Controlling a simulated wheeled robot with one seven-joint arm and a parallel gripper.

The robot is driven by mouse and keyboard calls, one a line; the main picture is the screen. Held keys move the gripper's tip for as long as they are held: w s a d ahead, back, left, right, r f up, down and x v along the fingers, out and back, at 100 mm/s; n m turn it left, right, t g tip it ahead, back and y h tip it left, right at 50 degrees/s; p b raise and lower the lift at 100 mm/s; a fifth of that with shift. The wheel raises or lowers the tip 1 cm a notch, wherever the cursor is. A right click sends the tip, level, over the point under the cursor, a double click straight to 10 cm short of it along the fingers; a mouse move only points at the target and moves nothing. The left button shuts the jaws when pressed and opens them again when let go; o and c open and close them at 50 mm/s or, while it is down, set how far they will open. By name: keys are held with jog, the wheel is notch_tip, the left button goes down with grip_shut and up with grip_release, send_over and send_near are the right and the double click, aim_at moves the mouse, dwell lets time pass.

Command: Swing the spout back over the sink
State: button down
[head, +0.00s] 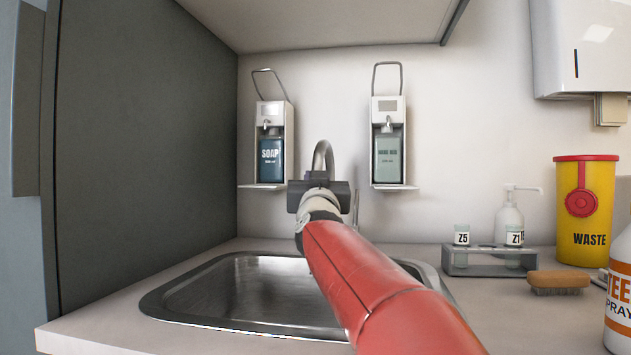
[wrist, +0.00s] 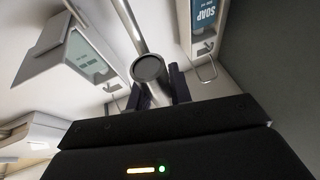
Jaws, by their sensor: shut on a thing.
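The metal spout (head: 323,155) arches up behind my gripper in the head view, above the back part of the steel sink (head: 240,285). In the wrist view the spout (wrist: 128,25) runs down from the top edge, and its round, dark open end faces the camera. My gripper (head: 319,184) is shut on the spout, with a dark finger on either side of the tube in the wrist view (wrist: 158,92). My gripper and red arm hide the tap's base and the right part of the sink in the head view.
A soap dispenser (head: 271,158) and a hand-rub dispenser (head: 388,155) hang on the wall behind. To the right stand a tube rack (head: 488,270), a pump bottle (head: 509,222), a brush (head: 558,281), a yellow waste bin (head: 585,212) and a spray bottle (head: 619,295). A dark panel (head: 150,130) borders the left.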

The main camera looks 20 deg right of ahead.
jog(key=c, duration=1.3)
grip_release()
jog(key=shift+d, duration=0.1)
jog(key=shift+b+v, duration=0.45)
jog(key=shift+v, duration=3.45)
